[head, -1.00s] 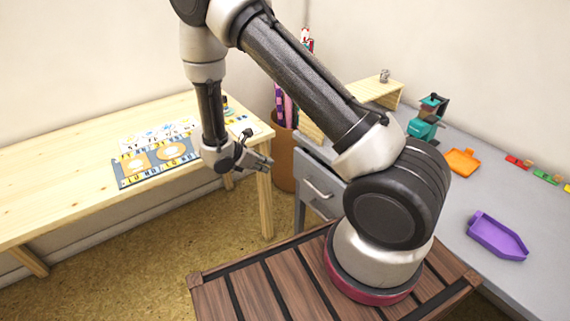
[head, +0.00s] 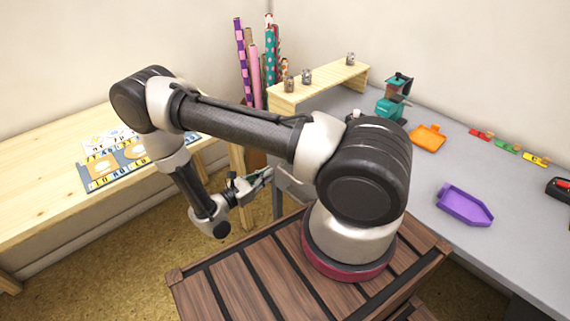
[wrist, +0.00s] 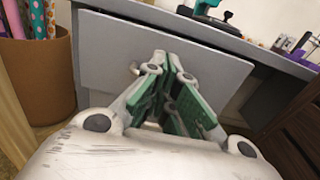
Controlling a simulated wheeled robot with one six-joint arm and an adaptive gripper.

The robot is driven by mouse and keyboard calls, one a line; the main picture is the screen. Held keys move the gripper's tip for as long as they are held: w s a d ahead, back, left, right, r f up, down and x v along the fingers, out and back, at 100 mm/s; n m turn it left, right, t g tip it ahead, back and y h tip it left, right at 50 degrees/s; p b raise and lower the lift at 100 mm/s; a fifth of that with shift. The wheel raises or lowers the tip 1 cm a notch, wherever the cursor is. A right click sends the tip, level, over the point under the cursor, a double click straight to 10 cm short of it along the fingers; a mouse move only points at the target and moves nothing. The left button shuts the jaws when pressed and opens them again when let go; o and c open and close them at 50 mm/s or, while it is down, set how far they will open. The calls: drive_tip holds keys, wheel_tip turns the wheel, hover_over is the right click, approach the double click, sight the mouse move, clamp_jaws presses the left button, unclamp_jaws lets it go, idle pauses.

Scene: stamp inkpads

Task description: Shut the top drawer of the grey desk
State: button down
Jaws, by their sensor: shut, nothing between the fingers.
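The grey desk (head: 515,220) stands on the right in the head view. Its top drawer (head: 291,186) is mostly hidden behind my arm there. In the wrist view the plain grey drawer front (wrist: 110,58) lies straight ahead, below the desk top's edge. The drawer's metal handle (wrist: 134,68) peeks out just left of my fingers. My gripper (wrist: 167,62), with green finger pads, is shut and empty, pointing at the drawer front near the handle. I cannot tell whether the fingertips touch it or how far the drawer stands out. In the head view my gripper (head: 266,174) is left of the drawer.
A brown bin (wrist: 38,75) with wrapping rolls stands left of the desk. A wooden table (head: 50,195) with printed mats is further left. A small wooden shelf (head: 320,84), an orange tray (head: 427,138) and a purple tray (head: 465,206) are on the desk.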

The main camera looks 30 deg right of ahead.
drive_tip(key=d, duration=0.3)
drive_tip(key=w+d, duration=0.1)
drive_tip(key=d, duration=0.4)
drive_tip(key=shift+w+d, duration=0.35)
drive_tip(key=shift+d, duration=0.05)
drive_tip(key=shift+d, duration=0.1)
